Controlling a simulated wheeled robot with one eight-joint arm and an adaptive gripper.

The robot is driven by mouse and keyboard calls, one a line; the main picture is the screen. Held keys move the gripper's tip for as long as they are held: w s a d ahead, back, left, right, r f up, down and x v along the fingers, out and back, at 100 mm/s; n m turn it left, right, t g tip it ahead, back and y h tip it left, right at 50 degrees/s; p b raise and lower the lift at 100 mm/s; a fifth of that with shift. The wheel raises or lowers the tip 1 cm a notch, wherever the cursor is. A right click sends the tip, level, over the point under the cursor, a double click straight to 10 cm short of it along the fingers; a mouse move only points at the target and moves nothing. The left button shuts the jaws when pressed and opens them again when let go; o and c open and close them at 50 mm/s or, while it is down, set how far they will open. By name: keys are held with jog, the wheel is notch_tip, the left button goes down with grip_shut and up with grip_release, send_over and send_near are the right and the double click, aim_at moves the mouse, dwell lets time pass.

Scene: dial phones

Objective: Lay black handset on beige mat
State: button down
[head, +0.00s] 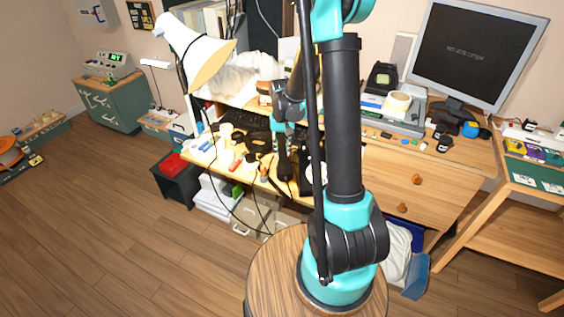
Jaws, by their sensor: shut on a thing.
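My gripper (283,150) is a small dark shape at the front of the wooden desk, pointing down, partly behind my upright arm link. It is shut on a dark, narrow thing, which looks like the black handset (284,168), over the desk's front edge. The outline of the handset blends with the dark fingers. Just right of it is another black shape, perhaps the phone's body (311,172), largely hidden by my arm. I cannot make out the beige mat apart from the pale desk top.
Small coloured items and cups (226,132) crowd the desk left of my gripper. A white lamp (196,52) leans over the desk's left part. Cables hang in front.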

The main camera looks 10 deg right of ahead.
jog(key=shift+f, duration=3.05)
jog(key=shift+f, duration=0.15)
jog(key=c, duration=1.2)
grip_release()
